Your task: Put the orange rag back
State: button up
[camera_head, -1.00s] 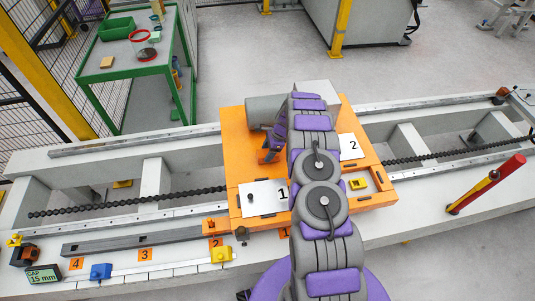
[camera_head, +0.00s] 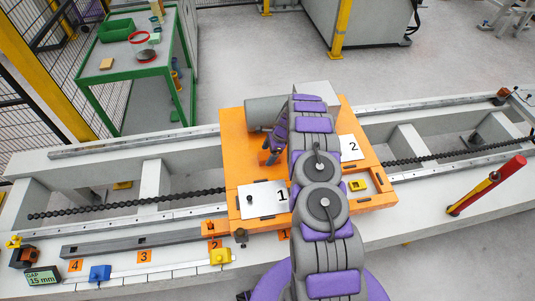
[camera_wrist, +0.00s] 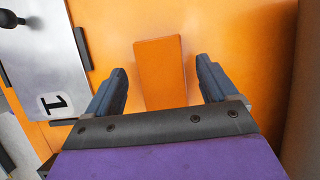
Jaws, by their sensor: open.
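My gripper (camera_wrist: 163,80) is open, with one dark finger on each side of the piece and visible gaps between. I cannot tell how far above the surface the fingertips are. In the head view my gripper (camera_head: 271,157) is over the orange carriage (camera_head: 232,150), left of my arm. The rag cannot be made out clearly there.
A grey cylinder (camera_head: 263,111) lies at the back of the carriage. A green table (camera_head: 120,75) stands back left. A red-yellow post (camera_head: 485,187) rises at right.

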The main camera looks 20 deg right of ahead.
jog(key=w+p+v, duration=0.1)
jog(key=p+v, duration=0.2)
jog(key=v, duration=0.8)
jog(key=s+a+r+n+g+h, duration=0.1)
jog(key=s+a+r+n, duration=0.55)
jog(key=r, duration=0.65)
jog(key=s+a+r+n+g, duration=0.1)
jog(key=s+a+r+n, duration=0.3)
jog(key=s+a+r, duration=0.7)
jog(key=s+a+r+n+h, duration=0.15)
jog(key=s+r+n, duration=0.35)
jog(key=s+r, duration=0.6)
jog(key=s+d+f+n+h, duration=0.1)
jog(key=s+n, duration=0.4)
jog(key=s, duration=1.4)
jog(key=shift+s+d+f+g+h, duration=0.15)
jog(key=shift+s+f+g+h, duration=0.15)
jog(key=shift+h, duration=0.25)
jog(key=shift+d, duration=0.15)
